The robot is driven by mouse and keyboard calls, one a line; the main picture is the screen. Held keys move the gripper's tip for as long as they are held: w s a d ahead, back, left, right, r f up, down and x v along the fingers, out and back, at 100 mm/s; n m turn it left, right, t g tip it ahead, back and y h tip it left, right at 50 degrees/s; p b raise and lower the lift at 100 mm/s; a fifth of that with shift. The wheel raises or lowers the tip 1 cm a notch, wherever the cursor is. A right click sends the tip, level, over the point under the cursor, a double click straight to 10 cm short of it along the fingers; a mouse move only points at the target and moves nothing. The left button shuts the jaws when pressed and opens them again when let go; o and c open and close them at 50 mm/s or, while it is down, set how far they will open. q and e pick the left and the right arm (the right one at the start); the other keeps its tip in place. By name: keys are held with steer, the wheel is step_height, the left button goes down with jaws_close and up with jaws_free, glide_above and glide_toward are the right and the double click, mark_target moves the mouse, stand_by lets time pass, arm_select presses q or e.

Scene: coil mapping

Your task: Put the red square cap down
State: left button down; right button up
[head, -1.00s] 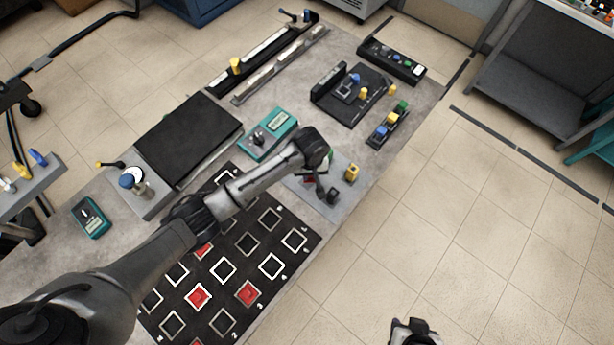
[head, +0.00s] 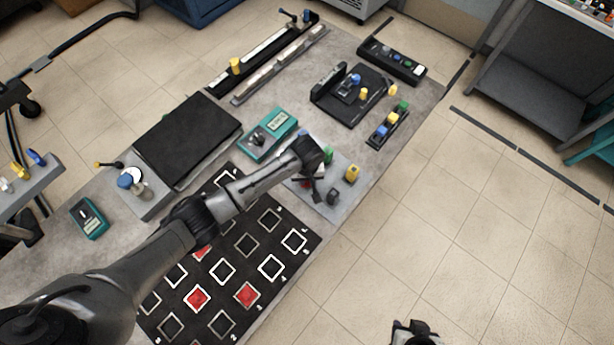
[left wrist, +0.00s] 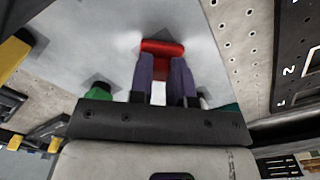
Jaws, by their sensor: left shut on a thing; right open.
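My left gripper (head: 311,184) is shut on the red square cap (left wrist: 163,48), whose red edge shows between and beyond the fingertips in the left wrist view. In the head view they are over the grey plate (head: 318,204), and the cap is mostly hidden there. The wrist view shows the cap close to the plate's pale surface, but I cannot tell whether it touches. A green piece (head: 328,155), a yellow piece (head: 351,173) and a dark piece (head: 333,196) stand on the plate. My right gripper (head: 414,333) is at the bottom edge, only partly in view.
A black mat (head: 258,263) with white-outlined squares, some holding red pieces, lies in front of the plate. A teal meter (head: 268,134) stands behind the plate, and a rack of coloured blocks (head: 388,126) stands to its right. Open floor lies to the right of the table.

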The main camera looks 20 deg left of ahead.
arm_select(q)
steer(key=c, duration=1.1)
jaws_free()
step_height(320, 180, up, 12)
steer(key=shift+r+p, duration=0.1)
steer(key=shift+p, duration=0.8)
steer(key=s+d+f+m+t+h, duration=0.1)
steer(key=s+f+m, duration=0.1)
steer(key=s, duration=0.5)
steer(key=s+d+f+m+h, duration=0.1)
steer(key=s+f+m, duration=0.15)
steer(key=s, duration=0.45)
steer(key=shift+s+a+r+m+t+y, duration=0.3)
steer(key=shift+s+a+r+m+t, duration=0.3)
steer(key=shift+s+a, duration=1.5)
steer(key=shift+s+a+r+m+t+y, duration=0.3)
steer(key=shift+s+a+r, duration=0.45)
steer(key=shift+s, duration=2.7)
steer(key=shift+s+a+r+m+t+y, duration=0.5)
steer(key=shift+s+a, duration=0.9)
steer(key=shift+s, duration=1.35)
